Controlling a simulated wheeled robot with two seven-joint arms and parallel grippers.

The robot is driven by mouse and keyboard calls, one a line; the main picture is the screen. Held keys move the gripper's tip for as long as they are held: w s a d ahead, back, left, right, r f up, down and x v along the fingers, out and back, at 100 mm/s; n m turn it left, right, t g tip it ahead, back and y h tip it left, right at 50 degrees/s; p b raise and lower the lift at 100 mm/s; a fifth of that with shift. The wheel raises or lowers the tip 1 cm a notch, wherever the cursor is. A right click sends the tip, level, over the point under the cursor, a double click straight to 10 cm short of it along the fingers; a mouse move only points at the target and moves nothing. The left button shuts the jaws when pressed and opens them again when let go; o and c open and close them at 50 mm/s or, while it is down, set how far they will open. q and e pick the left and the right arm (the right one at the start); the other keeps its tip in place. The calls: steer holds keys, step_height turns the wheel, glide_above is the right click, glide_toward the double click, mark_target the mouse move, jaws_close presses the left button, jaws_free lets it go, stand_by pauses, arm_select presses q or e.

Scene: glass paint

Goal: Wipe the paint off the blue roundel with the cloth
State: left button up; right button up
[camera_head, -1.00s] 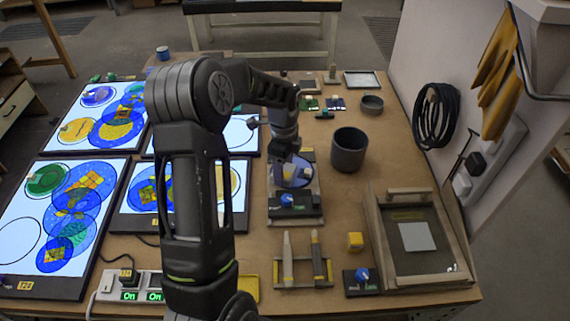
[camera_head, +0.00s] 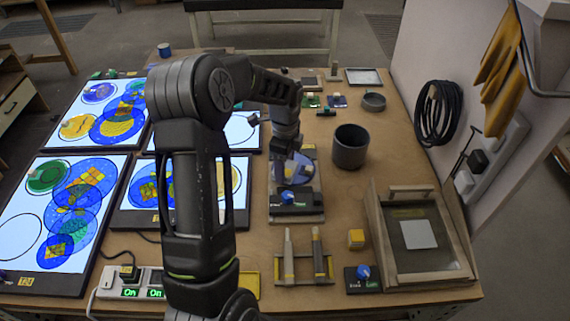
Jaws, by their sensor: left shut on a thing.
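The blue roundel (camera_head: 313,178) lies on a flat stand in the middle of the table, partly covered by my gripper. A pale yellowish patch shows near it. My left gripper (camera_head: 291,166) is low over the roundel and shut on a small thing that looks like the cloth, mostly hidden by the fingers. I cannot tell whether the cloth touches the glass. My right gripper is not in view.
Lit panels with coloured glass discs (camera_head: 65,215) fill the left of the table. A dark cup (camera_head: 350,147) stands right of the stand. A rack with two tools (camera_head: 302,268), a yellow block (camera_head: 356,238) and a wooden framed tray (camera_head: 455,268) are at the front and right.

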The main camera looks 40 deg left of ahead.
arm_select(q)
steer(key=shift+f, duration=0.4)
stand_by(0.5)
steer(key=shift+w, duration=0.15)
steer(key=shift+w+a+f, duration=0.1)
steer(key=shift+w+a, duration=0.2)
steer(key=shift+w, duration=0.5)
steer(key=shift+w+a, duration=0.25)
steer(key=shift+w, duration=0.5)
steer(key=shift+w, duration=0.1)
steer(key=shift+w+a, duration=0.3)
steer(key=shift+w, duration=0.55)
steer(key=shift+w+a, duration=0.3)
steer(key=shift+w, duration=0.5)
steer(key=shift+s, duration=0.1)
